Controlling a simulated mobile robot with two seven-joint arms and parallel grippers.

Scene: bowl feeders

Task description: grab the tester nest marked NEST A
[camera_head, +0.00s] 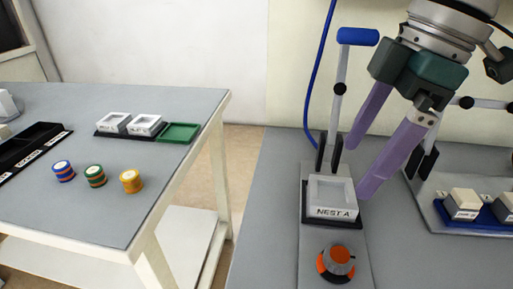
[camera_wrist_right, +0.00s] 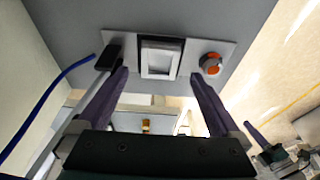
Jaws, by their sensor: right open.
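The tester nest NEST A (camera_head: 333,211) is a light grey square block with a recess in its top and its label on the front face. It sits on a black base on the grey tester plate. It also shows in the right wrist view (camera_wrist_right: 158,72), framed between my fingers. My right gripper (camera_head: 357,171) is open, its two purple fingers reaching down at the nest's back right. In the right wrist view the fingers (camera_wrist_right: 158,77) stand apart on either side of the nest, with nothing held. Whether either finger touches it, I cannot tell. My left gripper is out of view.
A lever with a blue handle (camera_head: 358,37) rises behind the nest, close to my fingers. An orange knob (camera_head: 337,260) is in front. A blue tray (camera_head: 480,218) with white blocks is at right. The left table holds two white nests (camera_head: 146,124), a green tray (camera_head: 178,132) and disc stacks (camera_head: 95,176).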

